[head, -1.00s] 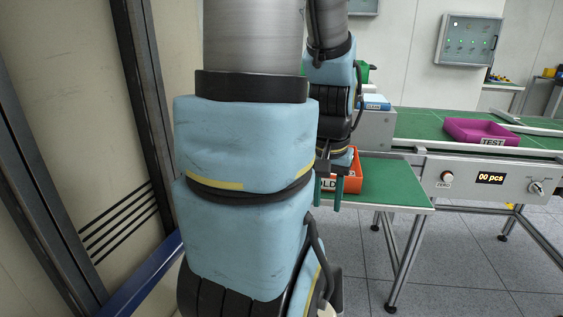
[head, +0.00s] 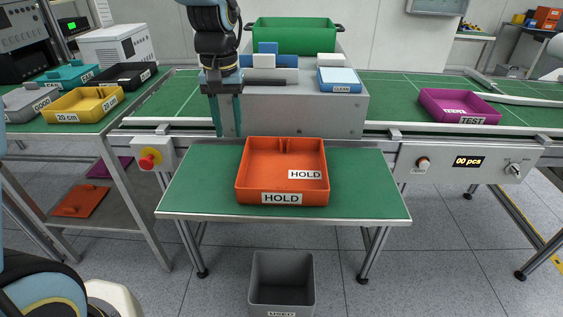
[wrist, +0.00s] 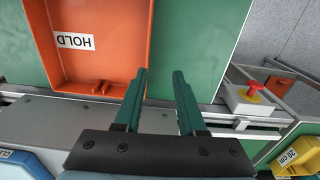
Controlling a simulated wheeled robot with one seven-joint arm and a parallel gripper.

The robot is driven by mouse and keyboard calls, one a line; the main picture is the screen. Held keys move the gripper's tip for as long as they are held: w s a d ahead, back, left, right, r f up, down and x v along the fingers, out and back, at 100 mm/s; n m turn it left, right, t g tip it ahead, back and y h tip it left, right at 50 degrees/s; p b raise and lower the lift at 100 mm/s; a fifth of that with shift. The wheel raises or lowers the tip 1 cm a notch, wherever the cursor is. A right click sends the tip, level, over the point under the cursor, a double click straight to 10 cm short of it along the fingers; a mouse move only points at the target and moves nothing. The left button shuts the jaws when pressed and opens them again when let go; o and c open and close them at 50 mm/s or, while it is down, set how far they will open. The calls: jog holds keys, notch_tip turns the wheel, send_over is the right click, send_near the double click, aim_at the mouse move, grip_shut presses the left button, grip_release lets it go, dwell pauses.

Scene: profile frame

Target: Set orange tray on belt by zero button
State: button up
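The orange tray (head: 244,188) labelled HOLD lies flat on the green side table (head: 375,185) in front of the belt. It also shows in the wrist view (wrist: 112,70), to the left of the fingers. My gripper (head: 228,132) hangs just left of and behind the tray, fingers pointing down, open and empty. It also shows in the wrist view (wrist: 160,75). The zero button (head: 422,163) sits on the conveyor's front panel at right, left of the 00 pcs display (head: 468,161). The green belt (head: 395,92) runs behind it.
A magenta TEST tray (head: 455,107) stands on the belt at right. A grey block (head: 330,118) with small items stands behind the orange tray. A red emergency button (head: 150,161) is at left.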

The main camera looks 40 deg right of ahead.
aim_at(244, 173)
jog(key=shift+s+d+f, duration=0.1)
jog(key=shift+s+d, duration=0.2)
jog(key=shift+d, duration=0.2)
jog(key=shift+s+d+f, duration=0.1)
jog(key=shift+s+d, duration=0.15)
jog(key=shift+d, duration=0.2)
notch_tip(244, 173, down, 4)
jog(key=shift+r+p, duration=0.1)
jog(key=shift+p, duration=0.35)
jog(key=shift+s+a+f+p, duration=0.1)
jog(key=shift+f+p, duration=0.4)
jog(key=shift+f, duration=1.05)
jog(key=shift+s+f+p, duration=0.1)
jog(key=shift+f+p, duration=0.35)
jog(key=shift+f, duration=1.1)
grip_shut()
